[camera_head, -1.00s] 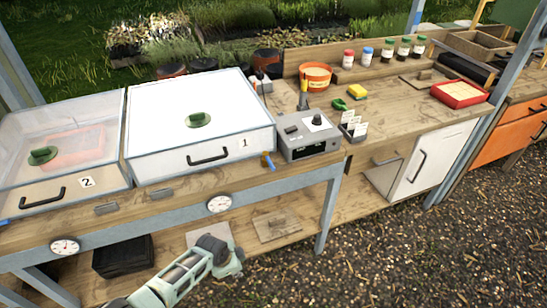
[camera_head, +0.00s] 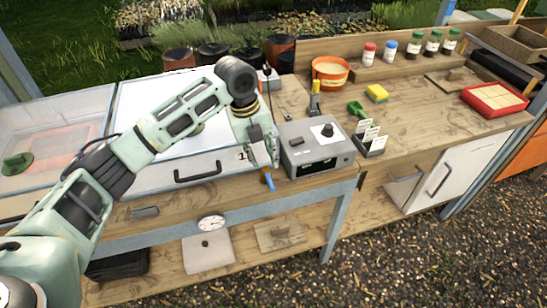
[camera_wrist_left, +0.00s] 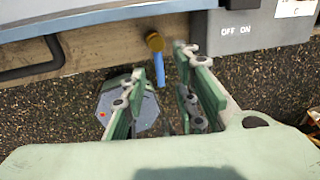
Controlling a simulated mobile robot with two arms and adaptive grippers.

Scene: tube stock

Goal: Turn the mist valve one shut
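The mist valve is a small brass fitting with a blue lever (camera_head: 268,179) on the bench's front edge, right of propagator box 1 and left of the grey control box. The lever points down and slightly right. My left gripper (camera_head: 262,162) is just above and beside it in the head view. In the left wrist view the blue lever (camera_wrist_left: 160,70) hangs from its brass body (camera_wrist_left: 155,41), ahead of the gap between the fingers of my left gripper (camera_wrist_left: 156,88). My right gripper is not in view.
The grey control box (camera_head: 317,158) stands close to the right of the valve. A dial gauge (camera_head: 211,223) sits on the lower rail. Gravel lies in front.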

